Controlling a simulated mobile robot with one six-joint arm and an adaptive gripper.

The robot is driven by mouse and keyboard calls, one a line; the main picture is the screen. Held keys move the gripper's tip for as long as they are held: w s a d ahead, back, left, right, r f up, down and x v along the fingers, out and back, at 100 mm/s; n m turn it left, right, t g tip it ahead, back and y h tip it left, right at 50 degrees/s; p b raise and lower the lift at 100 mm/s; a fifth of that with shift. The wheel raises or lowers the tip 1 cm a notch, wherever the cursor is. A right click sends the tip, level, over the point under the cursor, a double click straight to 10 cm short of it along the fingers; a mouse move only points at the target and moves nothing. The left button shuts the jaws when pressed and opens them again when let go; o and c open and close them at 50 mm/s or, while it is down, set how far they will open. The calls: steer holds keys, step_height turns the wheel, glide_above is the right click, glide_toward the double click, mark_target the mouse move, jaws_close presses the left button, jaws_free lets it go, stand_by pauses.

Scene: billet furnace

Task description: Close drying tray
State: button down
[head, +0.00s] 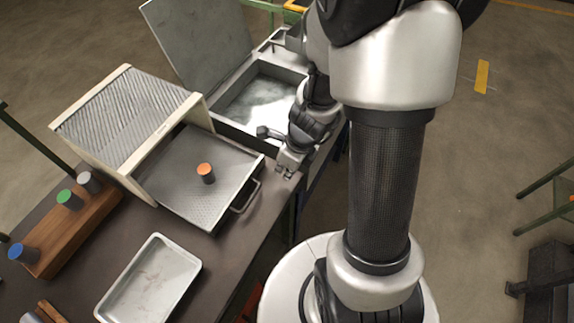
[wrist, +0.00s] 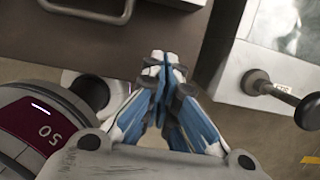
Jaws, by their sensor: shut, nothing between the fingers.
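The drying tray (head: 183,192) is a perforated metal tray pulled out from a cream-sided housing (head: 180,121) with a ridged top. A billet with an orange top (head: 206,173) stands on the tray. The tray's bar handle (head: 247,198) faces right, toward the table edge. My gripper (head: 285,174) is just right of the tray and handle, apart from them. In the wrist view my gripper (wrist: 160,62) is shut and empty, and a handle (wrist: 92,14) shows at the upper left, apart from the fingers.
A liquid-filled tank (head: 219,126) with a raised lid (head: 200,36) stands behind my gripper. A black knob (wrist: 307,110) on a rod is close on the right. A wooden rack (head: 92,219) with billets and a shallow metal tray (head: 148,282) lie on the table.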

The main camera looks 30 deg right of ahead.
mark_target(222, 151)
steer(key=b+x, duration=0.2)
steer(key=x, duration=0.1)
steer(key=shift+f, duration=0.4)
steer(key=shift+w+a+r+p, duration=0.1)
steer(key=shift+w+a+p, duration=0.2)
steer(key=shift+w+a, duration=0.45)
steer(key=shift+w+a+r+p, duration=0.1)
steer(key=shift+w+a+p, duration=0.25)
steer(key=shift+w, duration=0.65)
steer(key=shift+a+f, duration=0.1)
steer(key=shift+w+a+p, duration=0.4)
steer(key=shift+w+p, duration=0.1)
steer(key=w+a+p, duration=0.2)
steer(key=w+p, duration=0.2)
steer(key=w+a+p, duration=0.3)
steer(key=p, duration=0.1)
steer(key=w+a+p, duration=0.2)
steer(key=w+p, duration=0.2)
steer(key=shift+w+a+r, duration=0.25)
steer(key=shift+w+a, duration=0.05)
steer(key=shift+a, duration=0.1)
steer(key=shift+w+a+f+p, duration=0.25)
steer(key=shift+w+a+p, duration=0.05)
steer(key=shift+w+p, duration=0.25)
